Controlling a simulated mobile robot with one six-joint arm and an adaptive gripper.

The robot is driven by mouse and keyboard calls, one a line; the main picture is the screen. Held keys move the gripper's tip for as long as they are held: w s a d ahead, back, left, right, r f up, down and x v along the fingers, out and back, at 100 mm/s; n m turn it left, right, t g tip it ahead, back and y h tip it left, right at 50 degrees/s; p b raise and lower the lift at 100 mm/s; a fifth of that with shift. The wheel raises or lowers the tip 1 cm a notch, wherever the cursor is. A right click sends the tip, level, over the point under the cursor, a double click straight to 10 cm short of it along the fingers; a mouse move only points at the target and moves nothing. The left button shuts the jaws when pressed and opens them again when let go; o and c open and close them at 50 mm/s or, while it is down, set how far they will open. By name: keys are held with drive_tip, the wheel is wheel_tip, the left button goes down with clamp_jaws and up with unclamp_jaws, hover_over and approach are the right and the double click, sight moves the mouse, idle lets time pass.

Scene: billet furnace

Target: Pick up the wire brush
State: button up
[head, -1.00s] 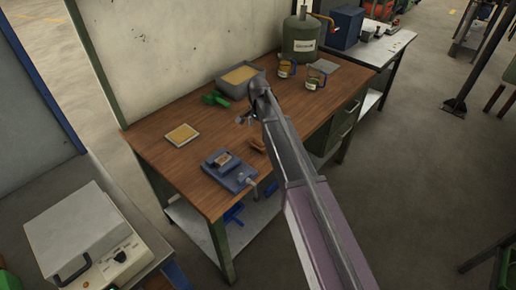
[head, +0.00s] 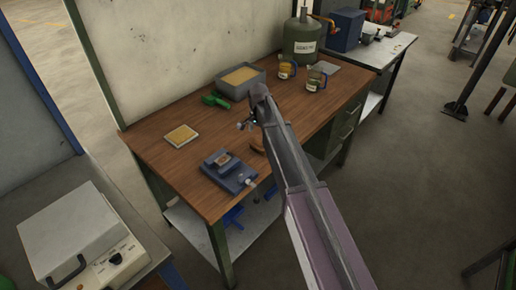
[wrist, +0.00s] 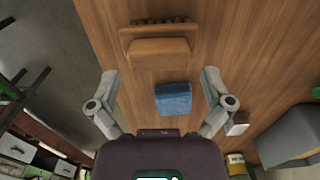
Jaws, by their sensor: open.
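The wire brush (wrist: 158,52) lies on the wooden bench, seen in the wrist view as a tan wooden block beside a darker strip with a toothed edge. In the head view, only a brown part of it (head: 257,146) shows beside my arm. My gripper (wrist: 160,72) is open and empty, its two fingers spread wide above the bench. The brush lies ahead of the fingertips in the wrist view, roughly within their spread. In the head view, my gripper (head: 246,124) hangs over the middle of the bench, and my arm hides part of the top.
A small blue block (wrist: 173,99) lies on the bench between the fingers in the wrist view. A blue fixture (head: 229,172), a tan pad (head: 181,136), a green tool (head: 215,101), a grey tray (head: 226,88) and two jars stand around.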

sight(259, 138)
drive_tip(key=shift+f+b, duration=1.25)
drive_tip(key=shift+f, duration=0.3)
drive_tip(key=c, duration=0.9)
